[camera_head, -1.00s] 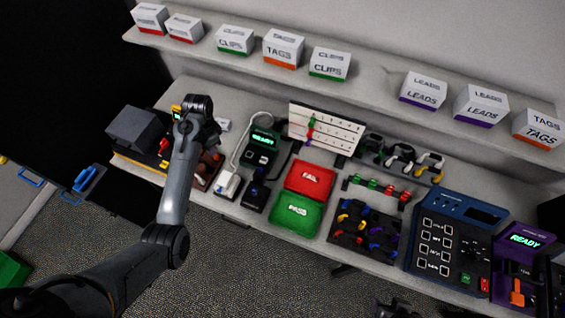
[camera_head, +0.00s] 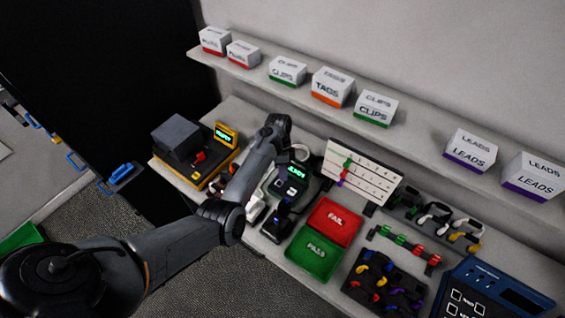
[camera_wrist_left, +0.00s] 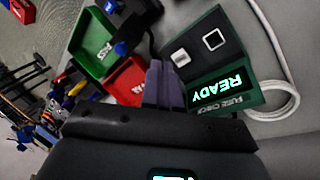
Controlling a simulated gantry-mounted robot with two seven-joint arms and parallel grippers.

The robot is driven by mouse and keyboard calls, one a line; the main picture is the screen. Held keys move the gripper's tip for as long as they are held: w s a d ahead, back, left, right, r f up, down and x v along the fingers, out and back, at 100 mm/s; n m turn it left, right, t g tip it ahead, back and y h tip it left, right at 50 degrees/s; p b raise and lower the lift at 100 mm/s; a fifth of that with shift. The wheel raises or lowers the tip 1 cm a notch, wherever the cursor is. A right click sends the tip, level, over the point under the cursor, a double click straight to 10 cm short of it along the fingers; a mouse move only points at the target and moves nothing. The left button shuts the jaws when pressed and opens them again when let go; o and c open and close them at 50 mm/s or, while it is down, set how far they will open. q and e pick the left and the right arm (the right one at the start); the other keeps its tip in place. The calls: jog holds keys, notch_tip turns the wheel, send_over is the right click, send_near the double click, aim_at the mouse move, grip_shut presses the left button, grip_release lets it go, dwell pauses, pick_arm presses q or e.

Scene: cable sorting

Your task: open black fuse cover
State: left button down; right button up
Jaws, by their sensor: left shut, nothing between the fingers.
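The dark fuse check unit (camera_head: 291,187) with a green lit READY screen stands on the bench, partly behind my left arm. In the left wrist view the unit (camera_wrist_left: 228,84) shows a white square and a square outline on its black top. I cannot make out a separate black fuse cover for certain. A black device with a blue part (camera_head: 277,222) stands in front of the unit; it also shows in the left wrist view (camera_wrist_left: 130,30). My left gripper's fingers (camera_wrist_left: 163,84) are shut and empty beside the unit; contact is unclear. My right gripper is out of view.
Red FAIL (camera_head: 335,221) and green PASS (camera_head: 314,254) trays lie to the right. A white cable (camera_wrist_left: 284,91) loops beside the unit. A yellow-edged tester (camera_head: 188,150) stands at left. A white board (camera_head: 362,170) stands behind, below the shelf of boxes.

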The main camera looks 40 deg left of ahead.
aim_at(285, 207)
pick_arm(q)
jog(key=shift+s+d+f+p, duration=0.4)
jog(key=shift+s+d+f, duration=0.1)
jog(key=shift+d, duration=0.2)
jog(key=shift+s+d+f+p, duration=0.4)
jog(key=shift+s+d, duration=0.05)
jog(key=shift+d, duration=0.2)
jog(key=shift+s+d+f+p, duration=0.4)
jog(key=shift+s+d+f, duration=0.1)
jog(key=shift+d, duration=0.2)
